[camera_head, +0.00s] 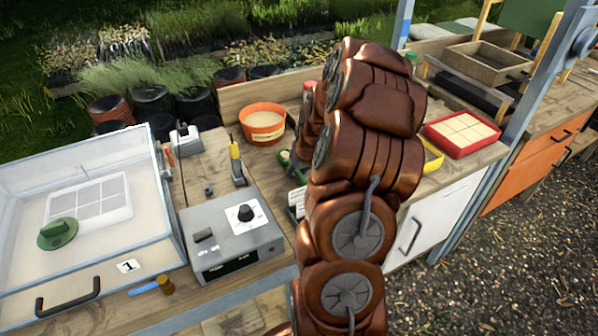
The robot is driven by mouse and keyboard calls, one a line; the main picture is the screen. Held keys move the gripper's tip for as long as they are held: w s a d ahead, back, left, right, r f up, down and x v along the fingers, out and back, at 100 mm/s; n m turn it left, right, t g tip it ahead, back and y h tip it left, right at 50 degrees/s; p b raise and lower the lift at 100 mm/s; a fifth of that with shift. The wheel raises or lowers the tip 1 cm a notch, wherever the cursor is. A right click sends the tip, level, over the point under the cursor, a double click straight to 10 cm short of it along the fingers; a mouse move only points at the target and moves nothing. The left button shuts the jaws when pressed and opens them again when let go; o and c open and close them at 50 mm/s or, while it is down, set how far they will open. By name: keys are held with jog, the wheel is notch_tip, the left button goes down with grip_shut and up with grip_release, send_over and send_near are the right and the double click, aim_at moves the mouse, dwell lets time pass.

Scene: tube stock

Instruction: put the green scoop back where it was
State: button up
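A small green piece (285,156), which may be the green scoop, shows on or just above the bench, left of my arm. My arm hides most of it, so I cannot tell whether it is held. My gripper is mostly hidden; a dark part that may belong to it (297,165) shows beside the green piece. Its fingers cannot be made out. Another green object, round with a raised grip (58,234), is on or in the clear box (150,205) at the left.
A grey control box (232,238) stands in front, with a yellow-handled tool (236,163) behind it. An orange tub (263,125) stands at the back. A red tray (462,134) and a yellow item (433,157) lie right of my arm. A blue-handled brush (152,286) lies in front.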

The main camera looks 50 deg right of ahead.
jog(key=b+v, duration=0.3)
jog(key=v, duration=0.9)
jog(key=s+a+n+g, duration=0.1)
jog(key=s+a, duration=0.1)
jog(key=a, duration=0.5)
jog(key=s+a+r+n+g+y, duration=0.1)
jog(key=s+a, duration=0.1)
jog(key=a, duration=0.6)
jog(key=s+a+r, duration=0.1)
jog(key=a, duration=0.7)
jog(key=shift+s+a+n+g+y, duration=0.2)
jog(key=shift+s+n+g+y, duration=0.2)
jog(key=s+a+g, duration=0.1)
jog(key=s+a, duration=0.4)
jog(key=s, duration=0.3)
jog(key=s+a+n+g, duration=0.1)
jog(key=s+a+g, duration=0.1)
jog(key=s+a, duration=0.3)
jog(key=s, duration=0.4)
jog(key=shift+a+f, duration=0.2)
jog(key=shift+a, duration=0.15)
